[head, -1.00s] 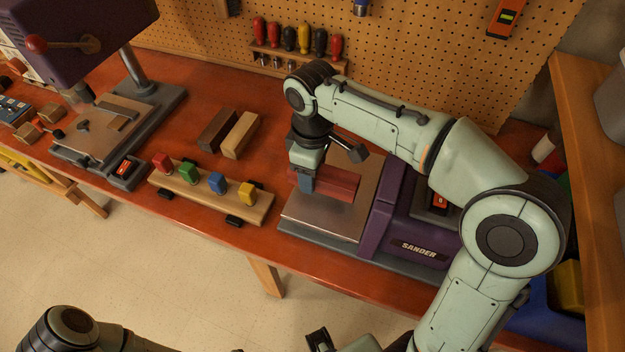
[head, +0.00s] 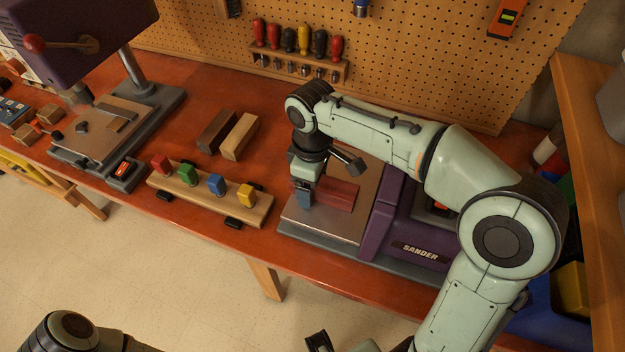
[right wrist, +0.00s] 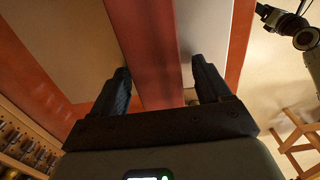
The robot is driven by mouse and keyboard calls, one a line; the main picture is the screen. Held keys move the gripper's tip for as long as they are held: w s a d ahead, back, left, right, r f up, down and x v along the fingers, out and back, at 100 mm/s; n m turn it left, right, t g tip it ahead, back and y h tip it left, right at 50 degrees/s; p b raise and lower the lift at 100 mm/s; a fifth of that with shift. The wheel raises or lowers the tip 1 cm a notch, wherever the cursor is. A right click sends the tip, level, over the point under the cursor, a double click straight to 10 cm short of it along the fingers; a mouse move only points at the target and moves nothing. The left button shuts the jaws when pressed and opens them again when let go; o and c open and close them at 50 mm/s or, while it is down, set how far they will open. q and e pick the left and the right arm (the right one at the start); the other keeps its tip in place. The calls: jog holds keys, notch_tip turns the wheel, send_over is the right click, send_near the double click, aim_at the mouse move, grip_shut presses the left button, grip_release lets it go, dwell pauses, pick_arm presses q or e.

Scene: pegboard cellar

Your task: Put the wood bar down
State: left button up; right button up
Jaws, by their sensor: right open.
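The dark red wood bar (head: 337,194) lies on the metal plate of the purple sander. My right gripper (head: 303,197) is over the bar's left end, pointing down. In the right wrist view the bar (right wrist: 152,50) runs between the two black fingers of the open right gripper (right wrist: 163,88), with a gap showing at the right finger. The gripper hides part of the bar in the head view.
The sander (head: 400,225) stands at the bench's front right. A wooden block with coloured pegs (head: 205,205) is left of it, with a brown bar (head: 217,131) and a pale bar (head: 240,137) behind. A drill press (head: 110,130) stands further left. Red bench top is clear between them.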

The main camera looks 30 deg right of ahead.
pick_arm(q)
jog(key=w+r+p, duration=0.2)
jog(key=r, duration=0.1)
jog(key=shift+r+p, duration=0.2)
jog(key=shift+p, duration=0.2)
pick_arm(e)
notch_tip(320, 180, up, 12)
jog(key=shift+r, duration=0.2)
